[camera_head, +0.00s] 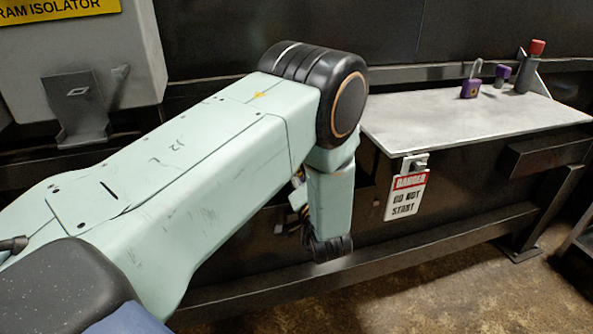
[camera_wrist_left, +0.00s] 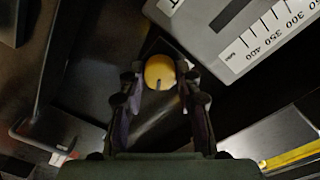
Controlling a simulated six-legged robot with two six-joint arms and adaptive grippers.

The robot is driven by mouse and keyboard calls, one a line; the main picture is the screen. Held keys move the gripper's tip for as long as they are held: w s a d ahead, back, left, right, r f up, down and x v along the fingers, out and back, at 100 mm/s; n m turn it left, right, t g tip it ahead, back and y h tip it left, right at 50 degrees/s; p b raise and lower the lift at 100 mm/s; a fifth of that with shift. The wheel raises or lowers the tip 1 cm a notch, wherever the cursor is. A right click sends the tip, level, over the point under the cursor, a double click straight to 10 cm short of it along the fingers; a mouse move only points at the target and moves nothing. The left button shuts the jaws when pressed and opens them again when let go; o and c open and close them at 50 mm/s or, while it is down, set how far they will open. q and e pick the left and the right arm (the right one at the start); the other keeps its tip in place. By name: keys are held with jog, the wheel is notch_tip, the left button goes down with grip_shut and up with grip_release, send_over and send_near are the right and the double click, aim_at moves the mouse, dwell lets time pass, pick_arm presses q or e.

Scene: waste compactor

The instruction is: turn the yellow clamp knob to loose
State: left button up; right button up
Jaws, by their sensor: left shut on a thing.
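The round yellow clamp knob (camera_wrist_left: 159,68) shows in the left wrist view, with a dark mark at its lower edge. My left gripper (camera_wrist_left: 160,82) is shut on it, with one finger on each side. In the head view my left arm reaches in from the left and hides the knob and the gripper's fingertips. My right gripper is in neither view.
A grey plate with a printed scale (camera_wrist_left: 255,35) lies close to the right of the knob. A bent dark rod (camera_wrist_left: 40,142) is at the left. A shelf (camera_head: 465,125) holds a purple padlock (camera_head: 471,82); a danger tag (camera_head: 406,195) hangs below.

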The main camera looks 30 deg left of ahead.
pick_arm(q)
jog(key=shift+m+p, duration=0.8)
jog(key=shift+m, duration=2)
jog(key=o, duration=1.1)
jog(key=shift+o, duration=0.2)
jog(key=v, duration=0.7)
jog(key=shift+s+d, duration=0.15)
jog(key=shift+d, duration=0.05)
